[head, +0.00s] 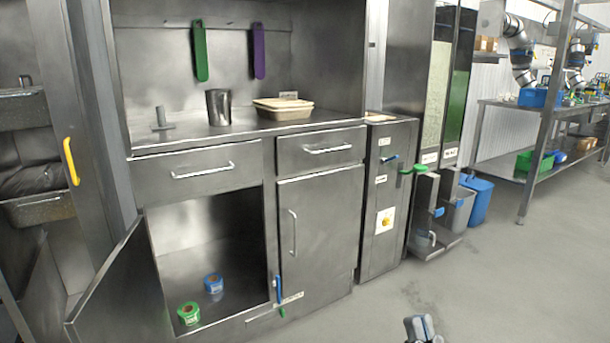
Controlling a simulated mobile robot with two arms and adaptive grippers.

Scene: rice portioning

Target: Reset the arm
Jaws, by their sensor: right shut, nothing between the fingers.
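My right gripper (420,328) shows at the bottom edge of the head view, right of the middle. Its fingers are together with nothing between them. It is over the grey floor, in front of the steel cabinet and apart from it. The rest of my right arm is out of view. My left gripper does not show.
A steel cabinet (318,230) stands ahead with its left door (112,288) swung open. Green tape (189,314) and blue tape (213,283) lie inside. A steel cup (218,107) and a tray (284,114) stand on the counter. The floor (500,290) at right is clear.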

